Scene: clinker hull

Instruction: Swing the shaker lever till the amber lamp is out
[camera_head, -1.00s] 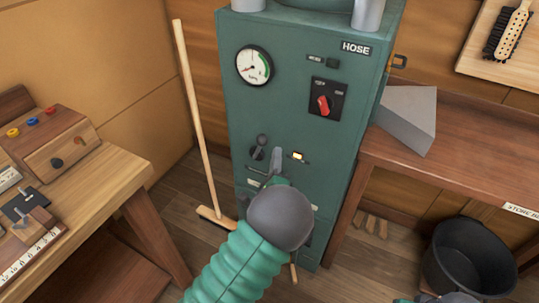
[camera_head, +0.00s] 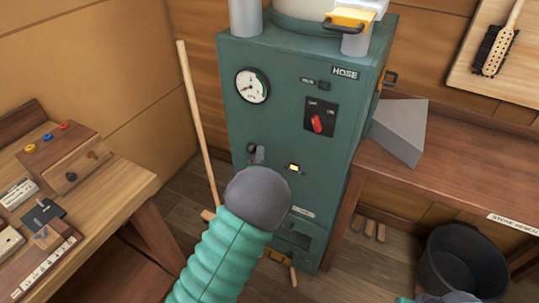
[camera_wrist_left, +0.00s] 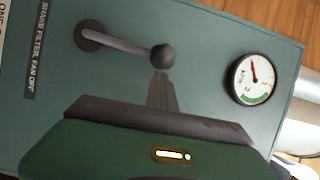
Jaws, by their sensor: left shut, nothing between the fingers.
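The shaker lever (camera_wrist_left: 125,46) is a grey rod with a dark ball knob on the green cabinet (camera_head: 235,110). In the wrist view it runs from its round pivot to the knob beside my fingers. My left gripper (camera_wrist_left: 161,90) is shut and empty, its fingertips at the knob; whether they touch is unclear. In the head view the knob (camera_head: 251,147) shows just left of my fingertips (camera_head: 260,154), and my wrist hides the lower lever. The amber lamp (camera_head: 294,168) on the cabinet front is lit. My right gripper does not show clearly.
A gauge (camera_head: 252,86) and a red rotary switch (camera_head: 318,124) sit above the lever. A wooden broom handle (camera_head: 192,110) leans at the cabinet's left. A workbench (camera_head: 110,195) stands left; a bench (camera_head: 460,185) and black bucket (camera_head: 462,265) stand right.

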